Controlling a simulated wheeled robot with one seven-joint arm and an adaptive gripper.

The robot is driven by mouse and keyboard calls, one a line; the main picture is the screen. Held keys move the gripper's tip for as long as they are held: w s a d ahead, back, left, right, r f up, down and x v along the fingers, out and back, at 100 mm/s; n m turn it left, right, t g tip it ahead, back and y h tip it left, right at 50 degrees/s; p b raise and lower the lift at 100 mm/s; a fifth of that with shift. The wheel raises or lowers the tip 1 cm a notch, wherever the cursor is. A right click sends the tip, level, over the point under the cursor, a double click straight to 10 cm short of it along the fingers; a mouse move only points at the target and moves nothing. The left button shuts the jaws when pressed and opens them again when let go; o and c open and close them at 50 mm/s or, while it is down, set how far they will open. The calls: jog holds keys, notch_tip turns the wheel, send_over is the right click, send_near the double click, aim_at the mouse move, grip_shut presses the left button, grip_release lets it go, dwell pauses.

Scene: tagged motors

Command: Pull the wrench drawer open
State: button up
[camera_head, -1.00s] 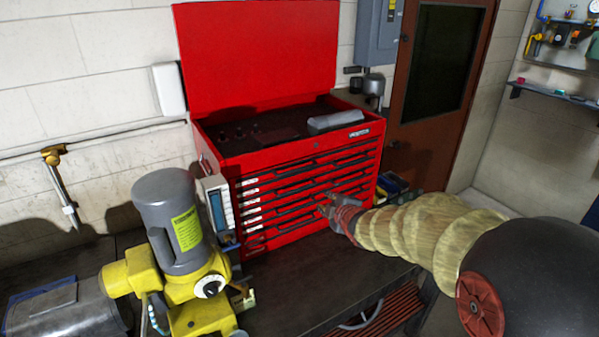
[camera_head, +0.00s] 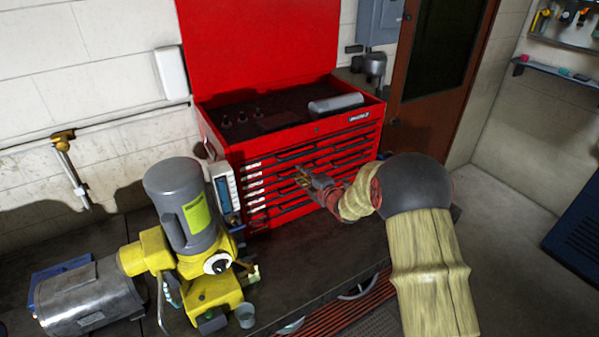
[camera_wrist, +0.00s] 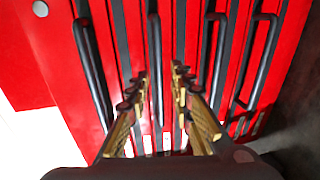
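The red tool chest (camera_head: 222,165) stands on the dark bench with its lid up. Its front has several stacked drawers with dark bar handles and small white labels at the left, too small to read, so I cannot tell which is the wrench drawer. All drawers look shut. My gripper (camera_head: 303,178) is in front of the middle drawers. In the wrist view, my gripper (camera_wrist: 160,88) is open, its two fingers apart and pointing at the drawer fronts. A dark drawer handle (camera_wrist: 154,50) lies in line with the gap; contact cannot be told.
A yellow and grey machine (camera_head: 188,215) stands on the bench left of the chest. Bare bench lies below the drawers.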

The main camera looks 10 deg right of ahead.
jog(key=shift+w+a+f, duration=0.15)
jog(key=shift+w+a, duration=0.05)
jog(key=shift+w, duration=0.5)
jog(key=shift+c, duration=1.3)
grip_shut()
